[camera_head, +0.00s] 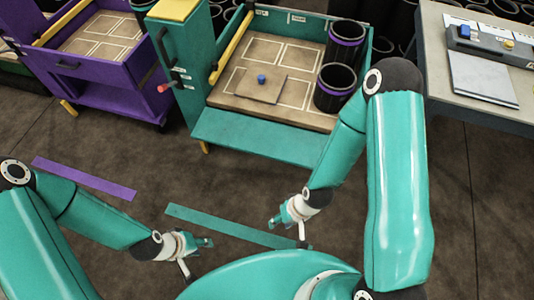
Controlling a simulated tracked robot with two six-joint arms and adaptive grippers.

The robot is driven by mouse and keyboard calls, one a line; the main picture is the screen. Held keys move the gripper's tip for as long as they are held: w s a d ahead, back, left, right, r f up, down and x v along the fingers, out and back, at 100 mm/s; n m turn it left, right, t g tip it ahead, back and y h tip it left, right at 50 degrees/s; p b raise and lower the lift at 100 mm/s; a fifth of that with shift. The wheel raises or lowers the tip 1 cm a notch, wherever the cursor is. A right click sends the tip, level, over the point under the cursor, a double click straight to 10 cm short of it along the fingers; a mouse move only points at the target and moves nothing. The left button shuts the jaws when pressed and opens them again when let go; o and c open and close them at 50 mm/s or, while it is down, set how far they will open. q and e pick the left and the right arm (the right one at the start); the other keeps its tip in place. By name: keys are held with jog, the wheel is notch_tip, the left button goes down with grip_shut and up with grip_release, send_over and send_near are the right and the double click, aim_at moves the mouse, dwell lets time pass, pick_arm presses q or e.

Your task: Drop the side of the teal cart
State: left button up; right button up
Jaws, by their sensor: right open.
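The teal cart (181,75) stands ahead of me in the upper middle of the head view. Its near side panel (258,138) lies folded outward and down from the front edge of the deck, so that edge is open. A brown square board (262,89) with a blue knob lies on the deck. My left gripper (199,256) is open and empty over the floor at lower left. My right gripper (287,226) is open and empty, nearer the cart, apart from the panel.
A purple cart (92,92) stands at upper left, and a grey table (455,88) with a device and grey pad at upper right. A purple strip (84,178) and a teal strip (222,224) mark the floor. Floor in front of the teal cart is clear.

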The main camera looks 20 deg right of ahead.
aim_at(267, 155)
jog(key=w+f+t+b, duration=0.1)
jog(key=w+f+b, duration=0.1)
jog(key=f+b, duration=1.45)
jog(key=w+f+t+b, duration=0.1)
jog(key=w+f+b, duration=0.1)
jog(key=f+b, duration=1.45)
jog(key=w+d+f+m+t+y+b, duration=0.1)
jog(key=w+d+t, duration=0.25)
jog(key=w, duration=0.45)
jog(key=w+d+f+m+t+b, duration=0.2)
jog(key=w+d+t, duration=0.15)
jog(key=w, duration=0.55)
jog(key=w+d+r+n+t+y, duration=0.1)
jog(key=w+d+r+t+y, duration=0.1)
jog(key=d+r+t+y, duration=0.65)
jog(key=shift+g+h, duration=0.55)
jog(key=shift+g, duration=0.3)
jog(key=b+x, duration=0.1)
jog(key=x, duration=0.4)
jog(key=r+b+x, duration=0.1)
jog(key=x, duration=0.5)
jog(key=b+x, duration=0.1)
jog(key=x, duration=0.4)
jog(key=shift+w+d+r, duration=0.2)
grip_shut()
